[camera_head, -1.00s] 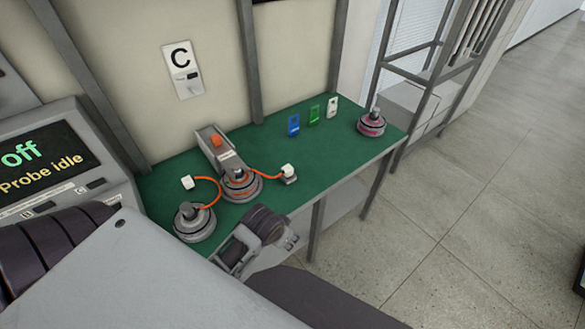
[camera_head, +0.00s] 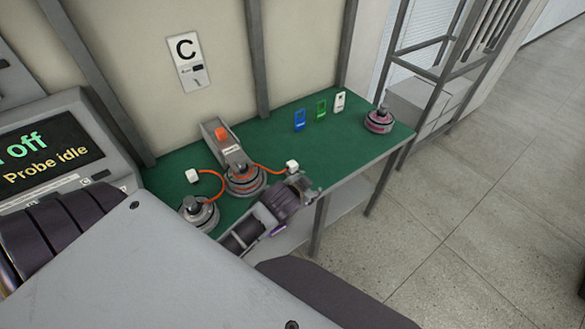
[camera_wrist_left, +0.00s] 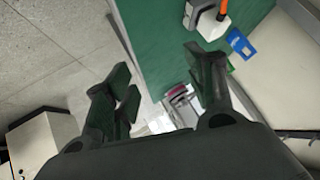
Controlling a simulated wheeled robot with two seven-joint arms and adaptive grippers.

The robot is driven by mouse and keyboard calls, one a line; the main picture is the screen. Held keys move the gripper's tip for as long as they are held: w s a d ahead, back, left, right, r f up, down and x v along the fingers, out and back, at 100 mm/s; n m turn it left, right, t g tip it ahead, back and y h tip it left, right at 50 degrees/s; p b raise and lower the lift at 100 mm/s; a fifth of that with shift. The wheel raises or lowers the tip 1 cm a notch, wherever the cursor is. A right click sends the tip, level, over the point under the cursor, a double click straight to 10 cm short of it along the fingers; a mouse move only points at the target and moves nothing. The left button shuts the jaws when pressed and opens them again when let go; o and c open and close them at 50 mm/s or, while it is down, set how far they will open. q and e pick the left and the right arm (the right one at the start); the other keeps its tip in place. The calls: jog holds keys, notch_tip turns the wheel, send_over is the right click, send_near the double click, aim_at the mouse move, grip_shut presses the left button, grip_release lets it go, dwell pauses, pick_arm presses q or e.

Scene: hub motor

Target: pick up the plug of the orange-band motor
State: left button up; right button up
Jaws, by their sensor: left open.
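The orange-band motor (camera_head: 243,180) stands on the green bench top. Its orange cable runs right to a white plug (camera_head: 292,166) near the front edge. In the head view my left gripper (camera_head: 311,190) is over the bench's front edge, just right of and below the plug, and hides what is under the plug. In the left wrist view the open fingers (camera_wrist_left: 160,68) have nothing between them. A pale block with an orange strip (camera_wrist_left: 212,24), probably the plug, lies beyond the right finger. My right gripper is not in view.
A grey motor (camera_head: 199,213) with its own orange cable and white plug (camera_head: 192,175) is at the left.

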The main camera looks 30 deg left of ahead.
pick_arm(q)
jog(key=w+d+r+m+t+h, duration=0.1)
jog(key=w+d+r+m+t, duration=0.1)
jog(key=w+r+m+t, duration=0.3)
jog(key=w+d+r+t+h, duration=0.1)
jog(key=w+d+r+h, duration=0.15)
jog(key=r, duration=0.45)
jog(key=w+d+r+m+t+h, duration=0.1)
jog(key=w+d+r+m+t, duration=0.15)
jog(key=w+r, duration=0.3)
jog(key=s+d+r+m+g+h, duration=0.2)
jog(key=d+r+m+g+h, duration=0.15)
jog(key=d+m+h, duration=0.55)
jog(key=s+d+r+m+g+h, duration=0.2)
jog(key=d+r+m+g+h, duration=0.25)
jog(key=m, duration=0.75)
jog(key=s+a+f+m+g+y, duration=0.1)
jog(key=a+f+m+g+y, duration=0.3)
jog(key=f, duration=0.3)
jog(key=a+f+m+g+y, duration=0.2)
jog(key=f+m+g, duration=0.25)
jog(key=f, duration=0.25)
jog(key=w+a+f+g+y, duration=0.1)
jog(key=a+y, duration=0.9)
jog(key=a, duration=1.5)
jog(key=shift+f+g+y, duration=0.3)
jog(key=shift+f, duration=0.15)
